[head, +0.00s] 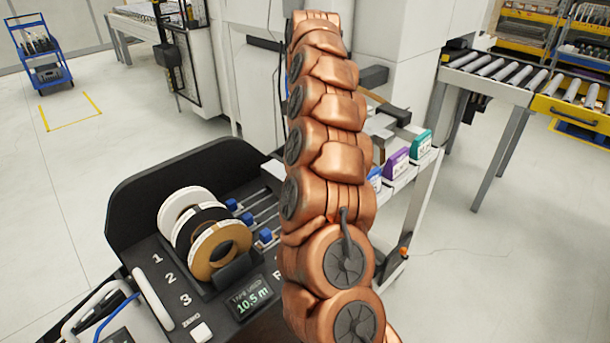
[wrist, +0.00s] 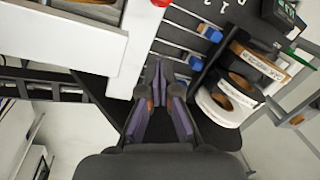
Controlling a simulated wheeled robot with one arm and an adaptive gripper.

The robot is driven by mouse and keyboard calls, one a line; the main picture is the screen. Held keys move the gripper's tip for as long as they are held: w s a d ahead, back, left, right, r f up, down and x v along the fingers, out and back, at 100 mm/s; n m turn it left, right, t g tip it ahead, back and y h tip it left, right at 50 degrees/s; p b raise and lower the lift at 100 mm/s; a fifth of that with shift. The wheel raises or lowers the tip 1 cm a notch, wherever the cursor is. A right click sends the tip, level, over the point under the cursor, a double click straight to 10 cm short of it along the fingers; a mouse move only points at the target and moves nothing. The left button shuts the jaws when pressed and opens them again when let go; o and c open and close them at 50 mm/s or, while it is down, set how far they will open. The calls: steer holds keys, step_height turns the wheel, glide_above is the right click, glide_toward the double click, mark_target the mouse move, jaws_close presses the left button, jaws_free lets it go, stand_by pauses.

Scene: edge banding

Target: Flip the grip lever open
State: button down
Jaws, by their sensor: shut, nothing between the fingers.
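My gripper (wrist: 160,75) shows in the wrist view with its dark fingers and purple pads brought together, holding nothing. It points toward the rods beside the tape rolls. In the head view my copper arm hides it. Several metal rods with blue blocks (wrist: 209,33) run beside the rolls; the blocks also show in the head view (head: 248,218). I cannot tell which part is the grip lever. A black bar-like handle (head: 390,112) shows on the white machine behind my arm.
White, black and brown tape rolls (head: 220,250) stand on the dark numbered panel (head: 205,300), close to my gripper. They also show in the wrist view (wrist: 225,103). Coloured boxes (head: 396,163) stand on a white shelf at right. A roller conveyor (head: 490,70) stands beyond open floor.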

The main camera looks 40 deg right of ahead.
steer(key=shift+w+a+f, duration=0.1)
steer(key=shift+w+a, duration=0.05)
steer(key=shift+a, duration=0.25)
steer(key=shift+s+a+f, duration=0.15)
steer(key=shift+a+f, duration=0.05)
steer(key=shift+f, duration=1.05)
steer(key=shift+s+a+f, duration=0.15)
steer(key=shift+f, duration=1.05)
steer(key=s+f+p, duration=0.1)
steer(key=s+d+f+p, duration=0.1)
steer(key=f, duration=0.1)
steer(key=shift+s+f, duration=0.3)
steer(key=shift+s, duration=0.1)
steer(key=shift+s+d, duration=0.35)
steer(key=shift+s+r, duration=0.1)
steer(key=shift+r, duration=0.05)
